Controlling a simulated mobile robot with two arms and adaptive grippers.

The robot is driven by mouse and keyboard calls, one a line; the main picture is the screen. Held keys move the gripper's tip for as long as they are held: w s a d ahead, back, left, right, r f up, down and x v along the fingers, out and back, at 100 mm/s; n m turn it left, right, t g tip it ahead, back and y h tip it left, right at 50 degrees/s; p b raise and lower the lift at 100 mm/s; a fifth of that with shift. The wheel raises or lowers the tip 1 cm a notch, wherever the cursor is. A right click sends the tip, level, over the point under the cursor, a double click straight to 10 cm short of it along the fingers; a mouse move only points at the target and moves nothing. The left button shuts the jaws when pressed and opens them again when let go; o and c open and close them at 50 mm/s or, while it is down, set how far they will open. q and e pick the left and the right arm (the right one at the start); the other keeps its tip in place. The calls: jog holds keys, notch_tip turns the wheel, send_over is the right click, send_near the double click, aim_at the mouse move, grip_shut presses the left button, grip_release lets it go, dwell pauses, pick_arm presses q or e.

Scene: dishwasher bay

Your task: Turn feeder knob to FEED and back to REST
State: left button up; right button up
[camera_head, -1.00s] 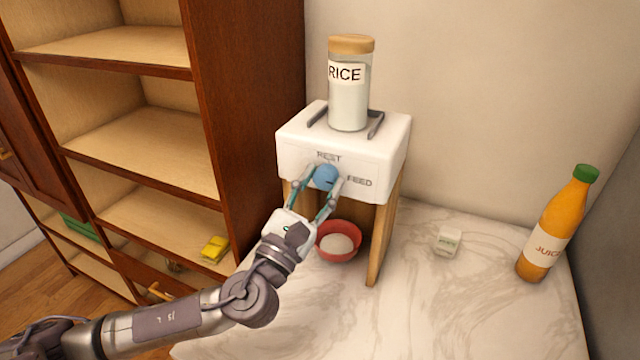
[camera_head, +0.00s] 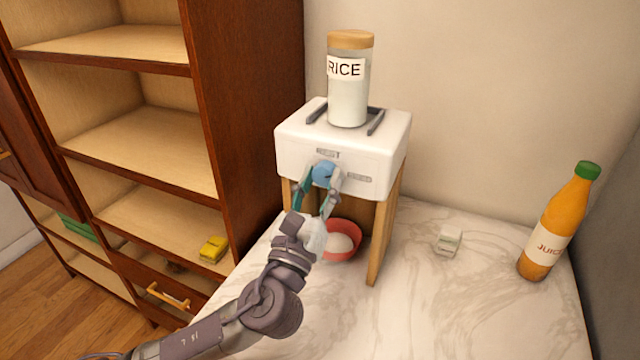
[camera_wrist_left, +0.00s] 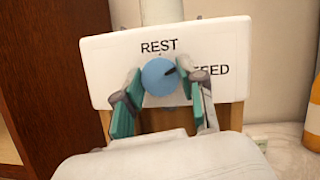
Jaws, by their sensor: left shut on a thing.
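The white feeder (camera_head: 300,152) stands on wooden legs, with a RICE jar (camera_head: 348,85) on top. Its round blue knob (camera_head: 323,172) is on the front, below REST and left of FEED. My left gripper (camera_head: 322,182) is shut on the knob, one finger on each side. In the left wrist view the knob (camera_wrist_left: 157,82) sits between the green finger pads (camera_wrist_left: 160,90). A dark mark on the knob lies at its right side, toward FEED, whose first letter is partly covered by a finger. A red bowl (camera_head: 352,229) with white contents stands under the feeder, partly behind my gripper. My right gripper is not in view.
An orange juice bottle (camera_head: 556,225) and a small white device (camera_head: 448,241) stand to the right on the marble counter (camera_head: 475,300). A wooden shelf unit (camera_head: 150,150) with a yellow item (camera_head: 213,249) is at the left. The counter's front is clear.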

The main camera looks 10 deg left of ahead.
pick_arm(q)
jog(key=n+y, duration=0.1)
jog(key=n, duration=0.1)
jog(key=n+y, duration=0.1)
jog(key=n, duration=0.2)
jog(key=shift+d+r+n+y, duration=0.1)
jog(key=shift+n+y, duration=0.2)
jog(key=shift+y, duration=0.1)
jog(key=n+g+y+p, duration=0.1)
jog(key=n, duration=0.2)
jog(key=shift+n+y, duration=0.3)
jog(key=shift+y, duration=0.1)
jog(key=n+p, duration=0.1)
jog(key=n, duration=0.1)
jog(key=n+g+y+p, duration=0.1)
jog(key=n, duration=0.2)
jog(key=shift+d+r, duration=0.1)
jog(key=shift+r, duration=0.1)
jog(key=shift+f+n+g+y+p, duration=0.1)
jog(key=shift+n+g+y+p, duration=0.3)
jog(key=shift+n+g+p, duration=0.6)
jog(key=shift+n, duration=0.4)
jog(key=o, duration=1.1)
jog(key=shift+o, duration=0.2)
